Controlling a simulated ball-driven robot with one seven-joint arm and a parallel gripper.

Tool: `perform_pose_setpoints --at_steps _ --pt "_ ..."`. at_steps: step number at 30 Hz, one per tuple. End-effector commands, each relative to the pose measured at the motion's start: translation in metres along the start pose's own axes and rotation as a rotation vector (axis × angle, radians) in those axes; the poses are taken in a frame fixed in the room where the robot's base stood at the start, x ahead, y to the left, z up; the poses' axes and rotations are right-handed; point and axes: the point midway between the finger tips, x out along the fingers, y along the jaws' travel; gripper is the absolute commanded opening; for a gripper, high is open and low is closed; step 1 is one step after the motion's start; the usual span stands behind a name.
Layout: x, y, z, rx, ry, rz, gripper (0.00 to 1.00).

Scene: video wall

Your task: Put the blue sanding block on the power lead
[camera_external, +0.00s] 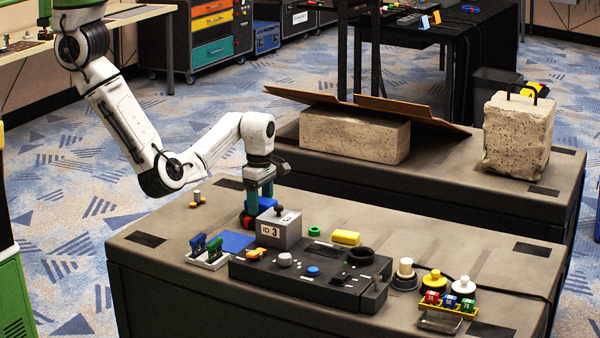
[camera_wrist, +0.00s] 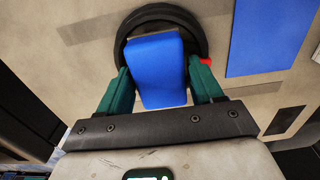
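The blue sanding block (camera_wrist: 157,70) is between the teal fingers of my gripper (camera_wrist: 160,85) in the wrist view, with a finger against each side. In the external view, the block (camera_external: 264,204) shows below my gripper (camera_external: 259,201), behind the grey ID 3 box. A black coiled ring with a red part beside it, apparently the power lead (camera_wrist: 194,25), lies behind the block in the wrist view. The block covers much of the ring. Whether the block touches it cannot be told. In the external view the lead is mostly hidden.
The grey ID 3 box (camera_external: 280,228) stands close in front of my gripper. A flat blue sheet (camera_external: 231,242) lies to the left, by a white tray (camera_external: 207,260) with small clamps. A dark fixture board (camera_external: 310,280) and colored parts fill the table's front and right.

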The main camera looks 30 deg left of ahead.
Motion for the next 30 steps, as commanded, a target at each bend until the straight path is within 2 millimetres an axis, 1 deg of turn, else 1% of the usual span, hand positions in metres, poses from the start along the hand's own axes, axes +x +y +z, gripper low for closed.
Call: perform_pose_setpoints --at_steps 1,5,6,13,17,20,30 --pt "0.0 0.0 0.0 0.0 0.0 0.0 0.71" --pt "0.0 0.0 0.0 0.0 0.0 0.0 0.83" --pt "0.0 0.0 0.0 0.0 0.0 0.0 0.85" --pt "-0.002 0.0 0.0 0.0 0.0 0.0 0.85" --pt "-0.01 0.0 0.0 0.0 -0.001 0.001 0.85" --pt "-0.026 0.001 0.0 0.0 -0.001 0.002 0.85" --pt "-0.096 0.001 0.0 -0.002 -0.001 0.003 0.85"
